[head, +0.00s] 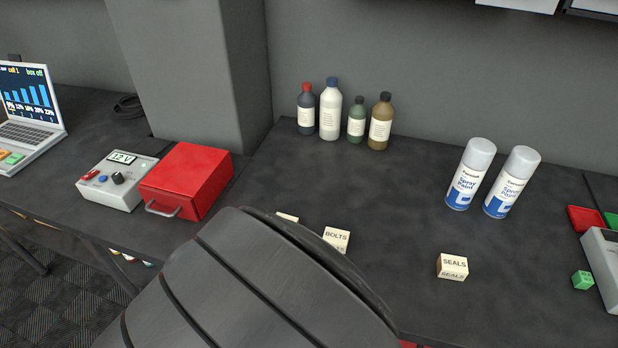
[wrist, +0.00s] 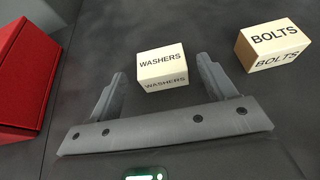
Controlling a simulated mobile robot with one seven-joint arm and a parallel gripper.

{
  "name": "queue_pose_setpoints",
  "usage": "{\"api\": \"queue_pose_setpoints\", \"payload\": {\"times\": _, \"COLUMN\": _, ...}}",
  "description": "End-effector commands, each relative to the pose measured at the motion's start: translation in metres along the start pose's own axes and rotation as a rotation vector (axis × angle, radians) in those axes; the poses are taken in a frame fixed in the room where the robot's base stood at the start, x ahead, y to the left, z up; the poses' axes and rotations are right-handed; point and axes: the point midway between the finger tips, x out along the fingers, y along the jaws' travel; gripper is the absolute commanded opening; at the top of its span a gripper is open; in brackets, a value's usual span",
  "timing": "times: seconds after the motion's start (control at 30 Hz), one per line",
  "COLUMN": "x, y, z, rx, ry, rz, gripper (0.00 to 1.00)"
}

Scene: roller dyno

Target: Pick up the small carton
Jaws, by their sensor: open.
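Three small cream cartons lie on the dark table. The one marked WASHERS (wrist: 162,66) sits between and just ahead of the fingertips of my gripper (wrist: 160,74) in the wrist view; the gripper is open, with a finger on each side and nothing held. In the head view only an edge of a carton (head: 288,217) shows past my arm, which hides the gripper. The BOLTS carton (wrist: 273,45) is to the right of the right finger; it also shows in the head view (head: 336,239). The SEALS carton (head: 452,266) stands apart further right.
A red toolbox (head: 187,179) stands left of the cartons, beside a power supply (head: 117,179). Several bottles (head: 330,110) stand at the back. Two spray cans (head: 470,174) stand at the right. A green cube (head: 582,280) is at the far right.

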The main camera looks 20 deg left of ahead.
Motion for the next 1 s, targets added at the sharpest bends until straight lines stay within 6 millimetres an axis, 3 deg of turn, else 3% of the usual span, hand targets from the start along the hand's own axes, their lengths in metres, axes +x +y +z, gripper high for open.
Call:
{"api": "queue_pose_setpoints", "payload": {"times": 0.33, "x": 0.044, "y": -0.003, "z": 0.008, "rx": 0.000, "ry": -0.002, "rz": -0.003, "gripper": 0.76}}
{"api": "queue_pose_setpoints", "payload": {"times": 0.67, "x": 0.051, "y": -0.002, "z": 0.008, "rx": 0.002, "ry": 0.000, "rz": 0.000, "gripper": 0.76}}
{"api": "queue_pose_setpoints", "payload": {"times": 1.0, "x": 0.051, "y": -0.002, "z": 0.008, "rx": 0.002, "ry": 0.000, "rz": 0.000, "gripper": 0.50}}
